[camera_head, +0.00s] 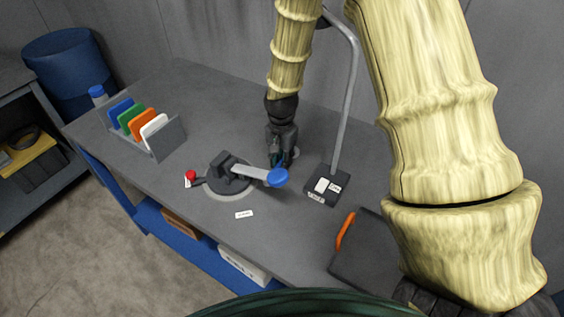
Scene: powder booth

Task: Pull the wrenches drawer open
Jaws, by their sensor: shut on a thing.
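No drawer marked for wrenches can be told in this view. A dark flat thing with an orange handle (346,230) shows at the front right of the bench, partly hidden by my arm. My gripper is well apart from that handle.
A round fixture with a blue-knobbed lever (250,174) and a red knob (191,175) stands mid-bench. A lamp base (327,186) stands right of my gripper. A rack of coloured cards (167,140) is at left. A blue shelf (195,249) below holds boxes.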

